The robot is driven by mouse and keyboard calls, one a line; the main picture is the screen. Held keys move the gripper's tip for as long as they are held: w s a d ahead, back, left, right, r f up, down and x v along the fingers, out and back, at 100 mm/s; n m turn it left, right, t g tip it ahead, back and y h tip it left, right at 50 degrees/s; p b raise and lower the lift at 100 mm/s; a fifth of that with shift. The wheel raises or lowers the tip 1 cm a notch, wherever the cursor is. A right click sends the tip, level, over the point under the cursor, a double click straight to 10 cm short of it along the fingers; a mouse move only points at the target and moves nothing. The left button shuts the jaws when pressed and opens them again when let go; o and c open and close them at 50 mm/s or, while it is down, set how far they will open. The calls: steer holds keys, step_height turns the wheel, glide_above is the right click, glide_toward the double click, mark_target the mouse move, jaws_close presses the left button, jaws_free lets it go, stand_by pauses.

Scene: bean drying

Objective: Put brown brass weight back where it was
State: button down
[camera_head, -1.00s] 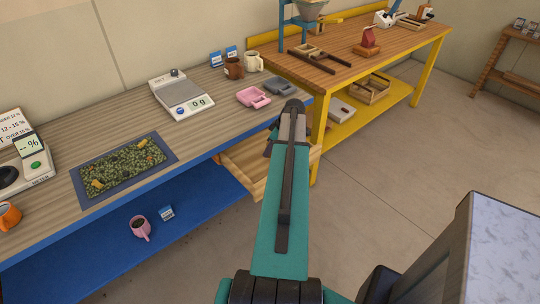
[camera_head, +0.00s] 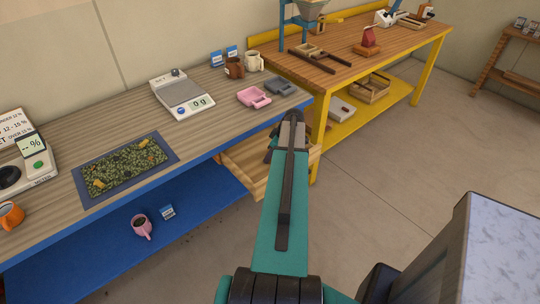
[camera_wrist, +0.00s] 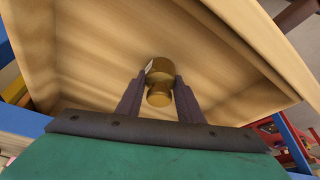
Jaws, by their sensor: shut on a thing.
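The brown brass weight (camera_wrist: 160,76) shows in the wrist view, a squat gold-brown piece with a narrower neck and knob toward me. My gripper (camera_wrist: 159,92) is shut on it, one dark finger on each side. The weight is over the inside of a pale wooden drawer (camera_wrist: 85,60); I cannot tell whether it touches the bottom. In the head view the drawer (camera_head: 236,172) stands pulled out below the bench's right end. My arm hides the weight and most of my gripper there.
The bench (camera_head: 110,118) holds a scale (camera_head: 183,97), a tray of green beans (camera_head: 125,165), a pink dish (camera_head: 253,96), a grey dish (camera_head: 281,86) and mugs. A yellow-legged workbench (camera_head: 316,140) stands close to the drawer's right.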

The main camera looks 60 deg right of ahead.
steer(key=shift+f, duration=0.15)
steer(key=c, duration=1.2)
jaws_free()
steer(key=shift+s+r, duration=0.1)
steer(key=shift+r, duration=0.25)
steer(key=shift+b+v, duration=1.85)
steer(key=shift+v, duration=4)
